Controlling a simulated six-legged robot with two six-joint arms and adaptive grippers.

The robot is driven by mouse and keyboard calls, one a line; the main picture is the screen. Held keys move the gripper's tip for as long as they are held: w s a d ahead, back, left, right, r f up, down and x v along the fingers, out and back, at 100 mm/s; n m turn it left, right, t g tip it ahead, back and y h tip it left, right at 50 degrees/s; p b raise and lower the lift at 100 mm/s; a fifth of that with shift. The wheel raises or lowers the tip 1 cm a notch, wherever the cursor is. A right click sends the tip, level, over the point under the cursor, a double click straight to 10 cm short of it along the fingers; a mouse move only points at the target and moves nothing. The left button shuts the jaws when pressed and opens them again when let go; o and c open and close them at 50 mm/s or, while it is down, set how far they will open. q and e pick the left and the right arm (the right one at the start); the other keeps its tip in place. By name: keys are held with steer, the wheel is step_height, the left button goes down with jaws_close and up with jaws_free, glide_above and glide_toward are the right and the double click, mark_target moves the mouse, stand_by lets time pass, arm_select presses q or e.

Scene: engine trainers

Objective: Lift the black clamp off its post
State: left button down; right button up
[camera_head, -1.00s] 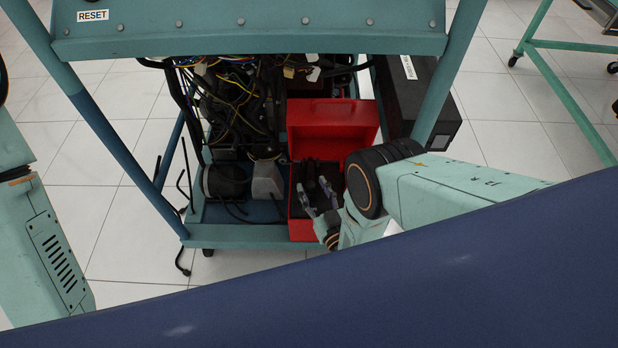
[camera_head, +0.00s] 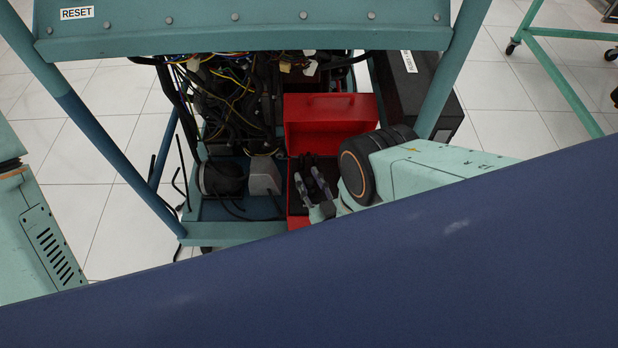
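My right gripper (camera_head: 307,176) is over the open red toolbox (camera_head: 325,122) on the cart's lower shelf. Its two grey fingers are spread apart, with dark shapes behind and between them. A black object (camera_head: 312,162) lies or stands inside the toolbox, by the fingertips. I cannot tell whether it is the clamp, and I make out no post. I see no contact between the fingers and it. My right wrist and forearm hide the toolbox's right side. My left arm shows at the left edge; its gripper is out of view.
The teal engine cart (camera_head: 262,37) has a top panel marked RESET above the toolbox. Its slanted legs stand on both sides. Dark wiring (camera_head: 235,100) hangs behind, and a grey block (camera_head: 264,177) stands left of the toolbox. A black box (camera_head: 425,88) is at the right.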

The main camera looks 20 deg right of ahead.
jaws_close()
stand_by(0.5)
